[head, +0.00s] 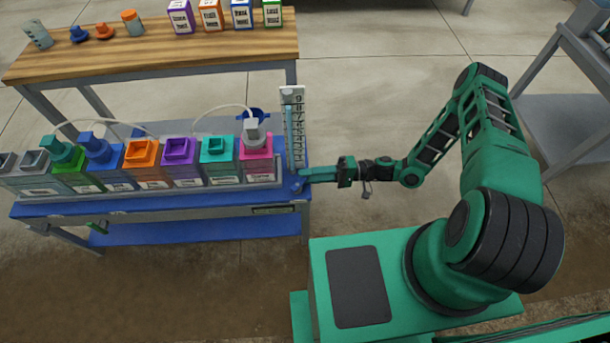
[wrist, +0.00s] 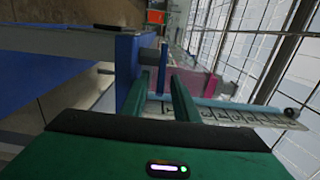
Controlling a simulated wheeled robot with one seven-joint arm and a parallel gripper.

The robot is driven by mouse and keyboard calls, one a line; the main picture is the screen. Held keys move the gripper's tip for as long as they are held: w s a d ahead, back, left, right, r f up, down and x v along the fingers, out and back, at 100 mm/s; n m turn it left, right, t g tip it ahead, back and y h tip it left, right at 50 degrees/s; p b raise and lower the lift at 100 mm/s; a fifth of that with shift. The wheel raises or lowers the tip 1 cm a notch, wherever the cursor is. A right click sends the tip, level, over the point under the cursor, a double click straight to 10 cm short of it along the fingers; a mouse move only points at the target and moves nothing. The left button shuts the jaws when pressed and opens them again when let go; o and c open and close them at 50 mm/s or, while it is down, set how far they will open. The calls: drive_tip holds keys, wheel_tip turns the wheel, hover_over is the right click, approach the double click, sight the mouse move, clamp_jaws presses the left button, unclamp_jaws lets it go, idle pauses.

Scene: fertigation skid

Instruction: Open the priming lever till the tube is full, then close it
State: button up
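The upright clear tube (head: 289,135) stands at the right end of the blue skid, in front of a white numbered scale (head: 299,120). It looks light blue along most of its length. In the wrist view the tube (wrist: 235,103) lies sideways across the picture, light blue nearly to its far end. A small blue piece (head: 297,187) at the tube's foot may be the priming lever; its position is unclear. My gripper (head: 306,176) is at the tube's foot beside this piece. In the wrist view its fingers (wrist: 170,85) are apart, with nothing clearly held between them.
A row of coloured containers (head: 178,150) stands on the blue skid (head: 160,202) left of the tube, the pink one (head: 257,150) nearest. A wooden bench (head: 190,47) with bottles and caps is behind. A grey table (head: 570,110) stands at the right.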

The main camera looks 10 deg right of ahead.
drive_tip(key=shift+a, duration=0.55)
clamp_jaws()
